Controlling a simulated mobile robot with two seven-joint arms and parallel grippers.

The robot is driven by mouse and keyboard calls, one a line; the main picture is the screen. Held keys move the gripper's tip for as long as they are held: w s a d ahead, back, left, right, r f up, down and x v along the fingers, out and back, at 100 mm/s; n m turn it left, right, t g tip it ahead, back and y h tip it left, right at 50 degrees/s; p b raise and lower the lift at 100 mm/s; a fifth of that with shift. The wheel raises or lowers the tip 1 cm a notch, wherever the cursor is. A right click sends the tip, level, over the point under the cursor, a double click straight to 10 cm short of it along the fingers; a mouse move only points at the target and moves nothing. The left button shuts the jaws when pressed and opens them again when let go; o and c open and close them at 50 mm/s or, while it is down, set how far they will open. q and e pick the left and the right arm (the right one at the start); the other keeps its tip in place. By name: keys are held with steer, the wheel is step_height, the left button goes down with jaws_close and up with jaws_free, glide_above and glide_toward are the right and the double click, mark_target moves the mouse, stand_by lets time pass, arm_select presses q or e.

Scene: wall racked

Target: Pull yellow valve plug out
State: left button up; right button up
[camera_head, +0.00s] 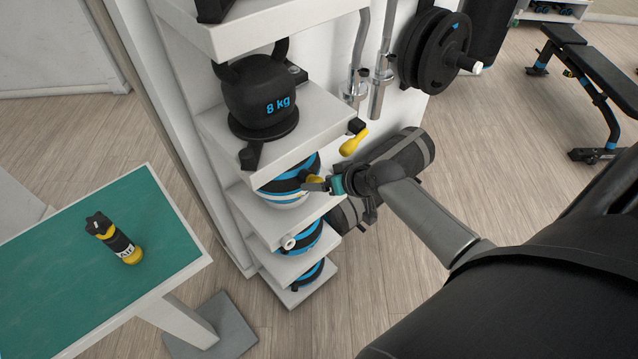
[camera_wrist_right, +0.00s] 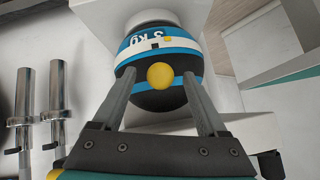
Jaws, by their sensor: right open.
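The yellow valve plug (camera_wrist_right: 160,75) is a round yellow knob on the front of a blue, white and black ball (camera_wrist_right: 140,50) marked in kg. The ball (camera_head: 287,192) sits on a rack shelf under the kettlebell. My right gripper (camera_wrist_right: 158,104) is open, with one finger on each side of the plug in the wrist view and visible space between them and it. In the head view my right gripper (camera_head: 317,184) reaches the ball from the right, and the plug (camera_head: 314,179) shows partly beside its fingers. My left gripper is not in view.
A black 8 kg kettlebell (camera_head: 262,90) stands on the shelf above. A yellow rounded piece (camera_head: 353,141) projects near that shelf's right corner. More balls (camera_head: 298,238) sit on lower shelves. Metal bars (camera_head: 381,75) hang at right.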

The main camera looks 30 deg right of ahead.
steer(key=shift+w+a+f, duration=0.1)
steer(key=shift+w+f, duration=0.35)
steer(key=shift+c, duration=0.3)
jaws_close()
stand_by(0.7)
